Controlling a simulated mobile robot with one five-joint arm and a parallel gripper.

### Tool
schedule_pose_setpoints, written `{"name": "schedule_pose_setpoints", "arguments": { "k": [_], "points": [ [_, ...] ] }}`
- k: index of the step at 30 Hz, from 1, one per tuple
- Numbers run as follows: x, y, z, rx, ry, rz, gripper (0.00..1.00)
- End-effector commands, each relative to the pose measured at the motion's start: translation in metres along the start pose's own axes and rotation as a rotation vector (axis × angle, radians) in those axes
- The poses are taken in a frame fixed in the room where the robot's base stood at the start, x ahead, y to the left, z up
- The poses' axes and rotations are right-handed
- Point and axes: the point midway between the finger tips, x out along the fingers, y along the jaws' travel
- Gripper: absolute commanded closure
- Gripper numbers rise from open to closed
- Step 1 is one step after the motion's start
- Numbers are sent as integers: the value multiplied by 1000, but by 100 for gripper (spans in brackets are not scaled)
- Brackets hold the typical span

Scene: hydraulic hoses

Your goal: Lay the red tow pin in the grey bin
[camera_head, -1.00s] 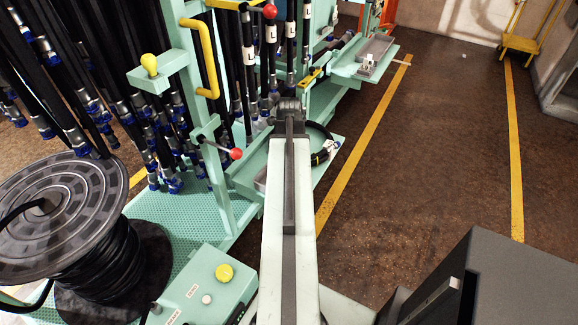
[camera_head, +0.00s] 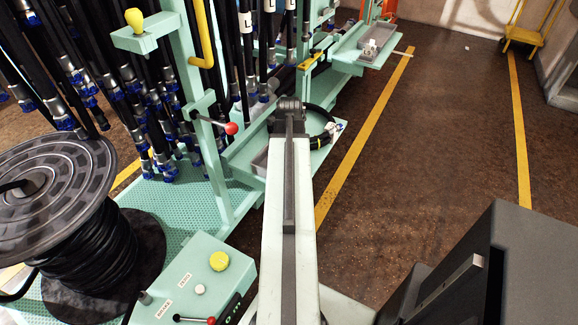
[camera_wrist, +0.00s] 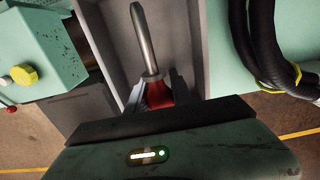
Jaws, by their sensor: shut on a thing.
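In the wrist view, my gripper (camera_wrist: 155,90) is shut on the red tow pin (camera_wrist: 158,96). Its red end is between the fingers, and its bare metal shaft points away toward the top of the picture. The grey bin (camera_wrist: 102,38) lies behind the pin, with its walls to either side. I cannot tell how far the pin is above the bin's floor. In the head view, part of the grey bin (camera_head: 260,160) shows on a green shelf, left of my arm. My gripper and the pin are hidden there.
A coiled black hose (camera_wrist: 262,50) with yellow bands lies right of the bin. A lever with a red ball (camera_head: 231,128) sticks out from the green rack at left. A green control box (camera_head: 195,275) and a hose reel (camera_head: 70,225) stand nearer.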

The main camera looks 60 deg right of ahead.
Motion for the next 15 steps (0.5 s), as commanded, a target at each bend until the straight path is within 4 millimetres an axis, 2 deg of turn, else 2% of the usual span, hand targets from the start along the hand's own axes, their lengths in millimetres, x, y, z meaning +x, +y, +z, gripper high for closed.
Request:
{"name": "schedule_pose_setpoints", "arguments": {
  "k": [1, 3, 12, 13, 15],
  "points": [
    [7, 0, 0, 0, 0, 0, 100],
    [9, 0, 0, 0, 0, 0, 100],
    [9, 0, 0, -1, 0, 0, 100],
    [9, 0, 0, -1, 0, 0, 64],
    [9, 0, 0, -1, 0, 0, 47]
  ]
}}
